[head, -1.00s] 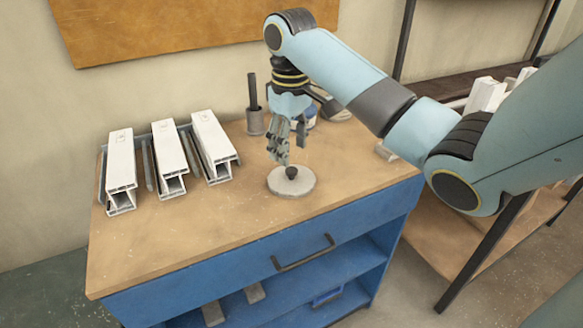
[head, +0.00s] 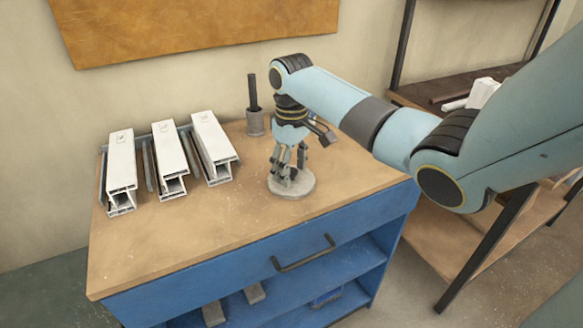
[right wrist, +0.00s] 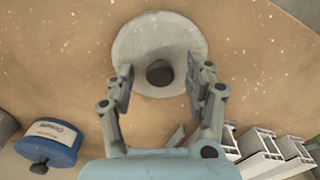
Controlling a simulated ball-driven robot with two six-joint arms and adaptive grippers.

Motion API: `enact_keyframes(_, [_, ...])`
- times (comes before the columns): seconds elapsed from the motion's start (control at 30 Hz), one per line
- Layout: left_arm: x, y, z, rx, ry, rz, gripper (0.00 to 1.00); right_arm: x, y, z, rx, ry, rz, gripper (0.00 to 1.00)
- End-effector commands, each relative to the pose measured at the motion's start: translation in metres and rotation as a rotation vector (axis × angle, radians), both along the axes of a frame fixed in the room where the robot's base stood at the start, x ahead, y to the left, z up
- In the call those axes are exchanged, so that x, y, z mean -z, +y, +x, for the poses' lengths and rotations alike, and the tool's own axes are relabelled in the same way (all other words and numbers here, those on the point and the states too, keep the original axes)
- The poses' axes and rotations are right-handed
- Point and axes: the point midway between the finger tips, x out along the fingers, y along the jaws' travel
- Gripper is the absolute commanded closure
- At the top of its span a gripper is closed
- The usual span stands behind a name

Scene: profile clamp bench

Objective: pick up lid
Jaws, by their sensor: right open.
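The lid is a flat round grey disc (head: 299,188) with a dark knob in its middle, lying on the wooden bench top. It also shows in the right wrist view (right wrist: 160,36), with the dark knob (right wrist: 159,73) near its lower edge there. My right gripper (head: 287,176) points down at the lid. In the right wrist view the right gripper (right wrist: 160,82) is open, with one finger on each side of the knob and a gap to it on both sides. In the head view the fingers partly hide the knob. My left gripper is not in view.
White profile pieces (head: 168,160) rest in holders at the left of the bench (head: 210,235). A grey cup (head: 255,123) with a dark rod stands behind the gripper. A blue container (right wrist: 50,142) shows in the right wrist view. The bench front around the lid is clear.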

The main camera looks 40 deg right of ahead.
Motion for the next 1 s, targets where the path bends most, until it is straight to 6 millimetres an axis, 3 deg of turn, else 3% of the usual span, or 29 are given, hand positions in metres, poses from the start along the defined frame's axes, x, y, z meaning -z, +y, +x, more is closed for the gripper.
enact_keyframes(0.23, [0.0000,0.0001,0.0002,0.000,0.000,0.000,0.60,0.0010,0.0000,0.0001,-0.001,-0.001,0.000,0.49])
enact_keyframes(0.63, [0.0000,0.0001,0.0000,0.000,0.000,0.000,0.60,0.0007,-0.0001,0.0001,0.000,-0.001,0.000,1.00])
enact_keyframes(1.0, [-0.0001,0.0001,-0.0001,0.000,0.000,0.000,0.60,-0.0060,-0.0006,0.0009,0.000,-0.003,-0.002,1.00])
